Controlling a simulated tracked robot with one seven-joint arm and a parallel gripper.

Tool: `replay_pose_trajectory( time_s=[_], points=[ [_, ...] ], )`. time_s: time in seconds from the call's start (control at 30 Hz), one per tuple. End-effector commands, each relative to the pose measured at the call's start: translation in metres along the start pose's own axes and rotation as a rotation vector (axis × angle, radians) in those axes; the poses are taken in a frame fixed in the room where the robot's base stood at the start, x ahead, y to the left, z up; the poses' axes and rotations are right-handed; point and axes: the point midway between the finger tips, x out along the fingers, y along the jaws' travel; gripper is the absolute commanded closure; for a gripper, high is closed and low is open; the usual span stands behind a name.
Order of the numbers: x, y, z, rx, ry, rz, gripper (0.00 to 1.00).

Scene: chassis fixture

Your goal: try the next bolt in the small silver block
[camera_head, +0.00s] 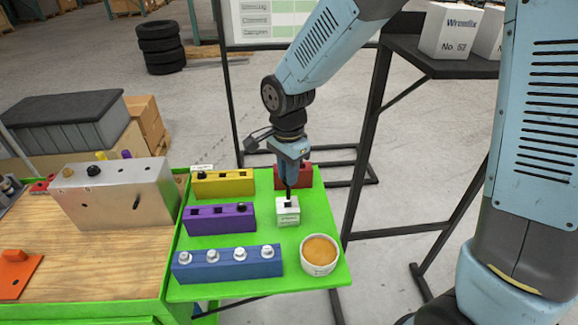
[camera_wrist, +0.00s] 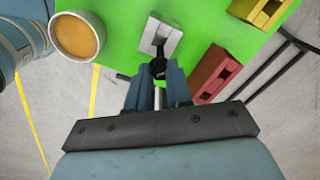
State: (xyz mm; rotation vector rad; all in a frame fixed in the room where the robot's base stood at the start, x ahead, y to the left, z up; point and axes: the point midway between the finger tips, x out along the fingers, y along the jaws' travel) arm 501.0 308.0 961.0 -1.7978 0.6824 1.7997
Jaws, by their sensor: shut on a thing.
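The small silver block (camera_head: 288,214) stands on the green board, with a dark opening on its top. It also shows in the wrist view (camera_wrist: 169,40), just beyond the fingertips. My gripper (camera_head: 288,185) points down right above this block. In the wrist view my gripper (camera_wrist: 157,80) is shut on a small dark piece (camera_wrist: 158,67), which looks like a bolt. Its lower end is close to the block's opening; I cannot tell whether it is inside. A blue block (camera_head: 225,272) at the front holds several silver-headed bolts (camera_head: 239,253).
A purple block (camera_head: 222,226) and a yellow block (camera_head: 240,188) stand left of the silver block; a red block (camera_head: 300,172) is behind. A white bowl (camera_head: 305,263) with orange contents sits front right. A large metal box (camera_head: 115,200) is on the wooden bench (camera_head: 90,275).

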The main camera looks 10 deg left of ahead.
Motion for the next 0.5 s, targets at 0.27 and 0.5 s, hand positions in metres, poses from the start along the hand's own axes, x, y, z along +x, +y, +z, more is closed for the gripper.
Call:
replay_pose_trajectory(
  time_s=[0.27, 0.5],
  points=[
    [0.0112, -0.0001, 0.0016, -0.003, 0.000, 0.000, 1.00],
    [0.0112, -0.0003, 0.0019, -0.004, 0.000, 0.000, 1.00]
  ],
)
